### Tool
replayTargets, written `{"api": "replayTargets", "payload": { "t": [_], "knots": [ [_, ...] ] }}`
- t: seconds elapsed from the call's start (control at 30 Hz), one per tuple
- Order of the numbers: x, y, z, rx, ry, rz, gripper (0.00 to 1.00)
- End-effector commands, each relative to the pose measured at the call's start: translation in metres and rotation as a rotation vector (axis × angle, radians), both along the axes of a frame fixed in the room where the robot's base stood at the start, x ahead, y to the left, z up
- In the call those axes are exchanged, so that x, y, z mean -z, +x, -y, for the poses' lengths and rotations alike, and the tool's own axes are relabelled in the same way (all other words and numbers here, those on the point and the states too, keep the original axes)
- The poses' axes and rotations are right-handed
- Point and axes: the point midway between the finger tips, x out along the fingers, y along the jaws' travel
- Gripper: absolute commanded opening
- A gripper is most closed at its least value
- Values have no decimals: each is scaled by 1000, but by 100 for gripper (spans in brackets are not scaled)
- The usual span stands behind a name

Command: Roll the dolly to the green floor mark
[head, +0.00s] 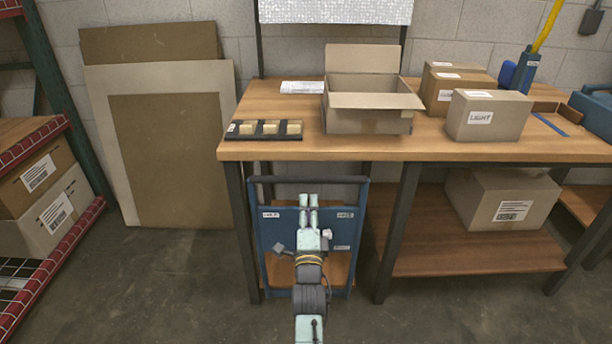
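The dolly (265,244) is blue, with an upright frame and a dark push bar (266,180) across its top. It stands on the floor in front of the workbench, in the lower middle of the head view. My gripper (308,199) is in front of the dolly's upright frame, with its fingertips just below the push bar. Its two fingers point away from me and lie close together. Whether they touch the dolly or grip anything is unclear. My arm hides the middle of the dolly. No green floor mark shows in this view.
The workbench (440,148) holds an open carton (368,122), a parts tray (264,129) and closed boxes (487,115). A rack (55,128) stands at left, and flat boards (165,160) lean on the wall. Bare floor (150,285) lies left of the dolly.

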Motion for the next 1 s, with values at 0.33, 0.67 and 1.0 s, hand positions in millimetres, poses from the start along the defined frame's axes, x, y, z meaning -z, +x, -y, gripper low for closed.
{"api": "replayTargets", "payload": {
  "t": [0.33, 0.67, 1.0],
  "knots": [
    [-13, 53, 2, 3, 7, 3, 40],
    [-21, 99, 1, 2, 2, 2, 40],
    [-21, 104, 0, 0, 2, 2, 40]
  ]
}}
